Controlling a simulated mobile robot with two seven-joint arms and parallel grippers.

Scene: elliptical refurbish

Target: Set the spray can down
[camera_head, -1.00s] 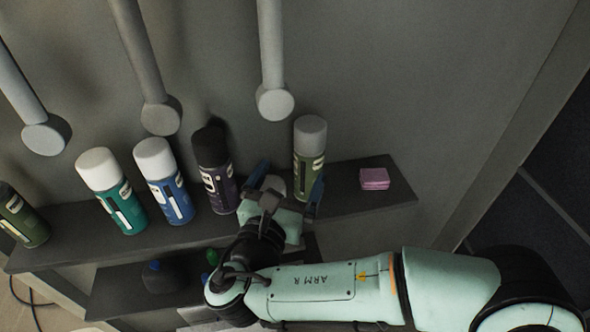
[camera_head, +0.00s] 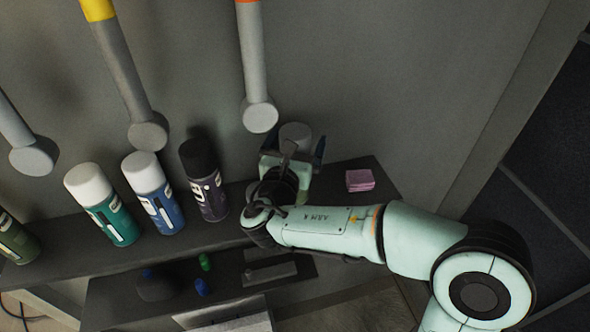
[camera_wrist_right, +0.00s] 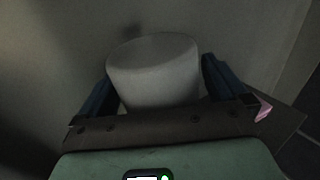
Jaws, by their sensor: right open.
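The spray can shows as a pale grey cap (camera_head: 295,134) above the upper shelf (camera_head: 365,208); my right gripper and wrist hide its body in the head view. The can's cap (camera_wrist_right: 155,70) fills the middle of the right wrist view. My right gripper (camera_head: 294,145) is open, with one blue-tipped finger on each side of the cap. In the right wrist view the gripper (camera_wrist_right: 157,76) has a small gap at the right finger; contact at the left finger is unclear. My left gripper is not in view.
A dark can (camera_head: 203,180), a blue can (camera_head: 153,193) and a teal can (camera_head: 101,204) stand to the left on the shelf. Pink pads (camera_head: 359,180) lie to the right. Grey handles (camera_head: 258,112) hang above. A lower shelf (camera_head: 222,285) holds small items.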

